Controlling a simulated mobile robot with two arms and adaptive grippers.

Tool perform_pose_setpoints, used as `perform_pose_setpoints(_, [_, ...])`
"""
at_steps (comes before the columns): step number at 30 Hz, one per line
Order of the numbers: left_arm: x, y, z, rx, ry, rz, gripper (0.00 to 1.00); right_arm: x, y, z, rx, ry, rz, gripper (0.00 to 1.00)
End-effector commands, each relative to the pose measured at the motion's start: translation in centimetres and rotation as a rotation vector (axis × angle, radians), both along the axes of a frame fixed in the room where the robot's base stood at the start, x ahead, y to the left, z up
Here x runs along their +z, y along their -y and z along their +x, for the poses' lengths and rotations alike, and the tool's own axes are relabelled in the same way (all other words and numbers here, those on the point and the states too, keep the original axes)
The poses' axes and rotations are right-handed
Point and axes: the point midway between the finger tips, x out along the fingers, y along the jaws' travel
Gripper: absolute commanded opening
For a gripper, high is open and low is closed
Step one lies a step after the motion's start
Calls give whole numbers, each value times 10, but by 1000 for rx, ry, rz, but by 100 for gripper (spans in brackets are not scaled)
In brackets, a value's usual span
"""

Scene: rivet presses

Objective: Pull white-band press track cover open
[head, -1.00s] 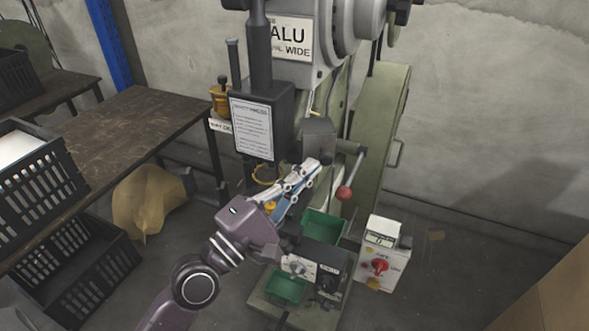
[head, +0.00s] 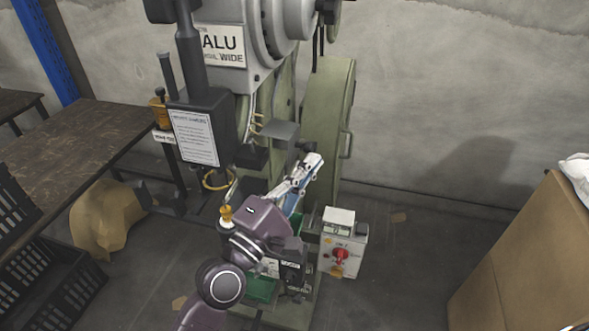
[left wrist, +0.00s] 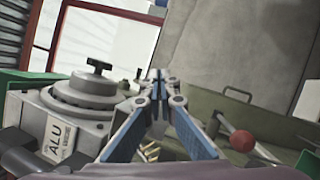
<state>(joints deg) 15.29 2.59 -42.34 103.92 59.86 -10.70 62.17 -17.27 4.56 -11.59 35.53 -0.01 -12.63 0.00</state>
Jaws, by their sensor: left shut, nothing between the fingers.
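The press (head: 262,80) is green and grey, with a white "ALU WIDE" sign (head: 223,46). A small grey plate (head: 278,130) juts from its front; I cannot tell for sure whether it is the track cover. My left gripper (head: 314,160) is shut and empty, in front of the press and to the right of and below that plate. In the left wrist view the blue-padded fingers (left wrist: 158,76) meet at their tips. A red ball on a lever (left wrist: 242,141) shows to their right; the head view does not show it. My right gripper is out of view.
A white control box with a red knob (head: 341,252) stands to the right of the gripper. A cardboard box (head: 525,255) is at the right edge. A wooden table (head: 80,135) and black crates (head: 62,270) are on the left. Floor between the control box and cardboard box is mostly clear.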

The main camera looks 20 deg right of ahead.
Motion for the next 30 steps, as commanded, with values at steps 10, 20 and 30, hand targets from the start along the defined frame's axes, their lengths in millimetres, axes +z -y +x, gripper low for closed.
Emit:
perform_pose_setpoints(10, [0,21,10,0,1,-1,0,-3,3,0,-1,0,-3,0])
perform_pose_setpoints(20, [0,26,14,0,0,0,0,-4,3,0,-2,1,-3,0])
perform_pose_setpoints(30, [0,26,14,0,0,0,0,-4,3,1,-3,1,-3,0])
